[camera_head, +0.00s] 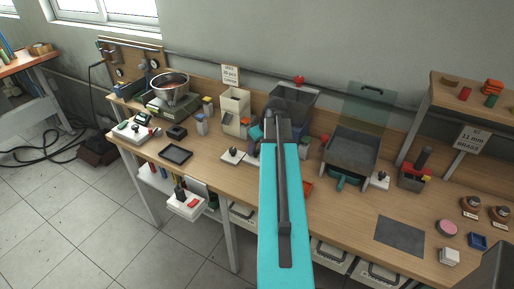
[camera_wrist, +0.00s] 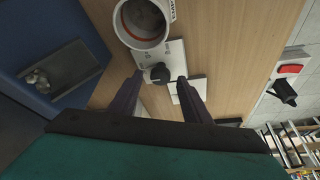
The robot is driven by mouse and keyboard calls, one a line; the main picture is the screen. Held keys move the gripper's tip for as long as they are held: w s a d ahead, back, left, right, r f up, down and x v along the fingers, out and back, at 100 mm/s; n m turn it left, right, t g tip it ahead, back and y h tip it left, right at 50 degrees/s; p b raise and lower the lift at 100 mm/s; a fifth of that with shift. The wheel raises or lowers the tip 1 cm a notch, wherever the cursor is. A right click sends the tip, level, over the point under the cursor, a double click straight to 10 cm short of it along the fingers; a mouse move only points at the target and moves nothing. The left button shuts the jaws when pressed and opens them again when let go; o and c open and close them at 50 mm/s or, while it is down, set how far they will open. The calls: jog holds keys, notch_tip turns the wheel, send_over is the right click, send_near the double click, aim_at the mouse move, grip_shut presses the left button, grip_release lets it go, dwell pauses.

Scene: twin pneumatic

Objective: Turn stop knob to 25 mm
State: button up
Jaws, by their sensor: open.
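In the wrist view, a black round knob (camera_wrist: 158,73) sits on a pale plate (camera_wrist: 177,50) with small markings too blurred to read. My gripper (camera_wrist: 160,77) is open, with its two dark fingertips on either side of the knob in the picture. I cannot tell whether either finger touches it, and nothing is held. In the head view, a pale plate with a black knob (camera_head: 234,152) lies left of my teal arm, and another small knob (camera_head: 381,177) is at the right. My arm hides the gripper's fingertips there. The knob's setting is not readable.
A white-rimmed cup (camera_wrist: 146,22) stands close beside the knob plate. A switch box with a red rocker (camera_wrist: 290,69) is at the table's front edge. A blue housing with a grey tray (camera_wrist: 65,75) lies left.

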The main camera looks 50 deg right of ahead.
jog(key=shift+w+f, duration=0.15)
jog(key=shift+f, duration=0.3)
jog(key=c, duration=1)
jog(key=shift+a+m+h, duration=0.1)
jog(key=shift+m+h, duration=0.2)
jog(key=shift+m, duration=0.2)
jog(key=m, duration=0.2)
jog(key=m+h+b, duration=0.1)
jog(key=m, duration=0.1)
jog(key=shift+w+a+g+h, duration=0.1)
jog(key=shift+g+h, duration=0.2)
jog(key=shift+w+a+m+g+h+b, duration=0.1)
jog(key=shift+m+g+h+b, duration=0.35)
jog(key=shift+m, duration=1.2)
jog(key=shift+w+m+g+h+b, duration=0.1)
jog(key=shift+m+g+h+b, duration=0.35)
jog(key=shift+m, duration=1.2)
